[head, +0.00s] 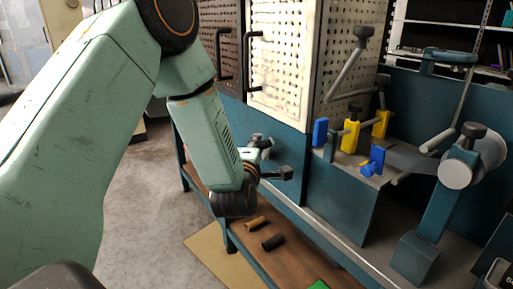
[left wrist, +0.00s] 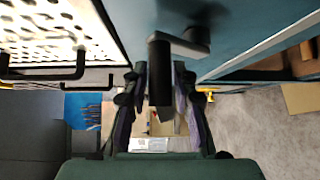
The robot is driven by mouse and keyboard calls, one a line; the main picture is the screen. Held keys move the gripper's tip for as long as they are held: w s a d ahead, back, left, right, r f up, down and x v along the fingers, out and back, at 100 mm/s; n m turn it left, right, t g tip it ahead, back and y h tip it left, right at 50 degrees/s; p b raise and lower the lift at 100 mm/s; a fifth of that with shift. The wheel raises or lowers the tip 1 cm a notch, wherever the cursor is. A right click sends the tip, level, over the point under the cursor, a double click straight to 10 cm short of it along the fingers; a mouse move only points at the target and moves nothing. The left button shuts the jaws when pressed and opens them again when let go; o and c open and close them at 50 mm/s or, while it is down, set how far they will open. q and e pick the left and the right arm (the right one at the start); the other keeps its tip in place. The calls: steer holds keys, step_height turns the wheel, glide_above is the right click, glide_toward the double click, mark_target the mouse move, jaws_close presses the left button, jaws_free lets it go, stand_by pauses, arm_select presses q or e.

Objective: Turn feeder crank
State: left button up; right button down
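The crank shows in the left wrist view as a dark handle (left wrist: 160,75) on a short grey-black arm (left wrist: 187,44) against the teal panel at the top. My left gripper (left wrist: 160,72) has its two fingers apart, one on each side of the handle, with a narrow gap visible on both sides. I cannot tell whether a finger touches it. My right gripper is not in view.
Perforated cabinet doors (head: 284,55) with black handles (head: 252,62) stand just above. Blue and yellow blocks (head: 351,136), levers and a roll (head: 457,168) are on the machine at right. A lower shelf (head: 240,222) holds small cylinders (head: 273,242). Floor at left is clear.

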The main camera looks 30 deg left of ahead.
arm_select(q)
jaws_close()
stand_by(0.4)
steer(key=n+p, duration=0.1)
steer(key=a+r+g+h+p, duration=0.1)
steer(key=p, duration=0.1)
steer(key=shift+w+n+g, duration=0.2)
steer(key=shift+n+g, duration=0.1)
steer(key=shift+n, duration=0.1)
steer(key=shift+w+a+n+g+h+p, duration=0.25)
steer(key=shift+a+n+g+h+p, duration=0.35)
steer(key=shift+p, duration=0.3)
steer(key=shift+w+a+n+g+h+p, duration=0.2)
steer(key=shift+a+n+g+h+p, duration=0.35)
steer(key=shift+p, duration=0.35)
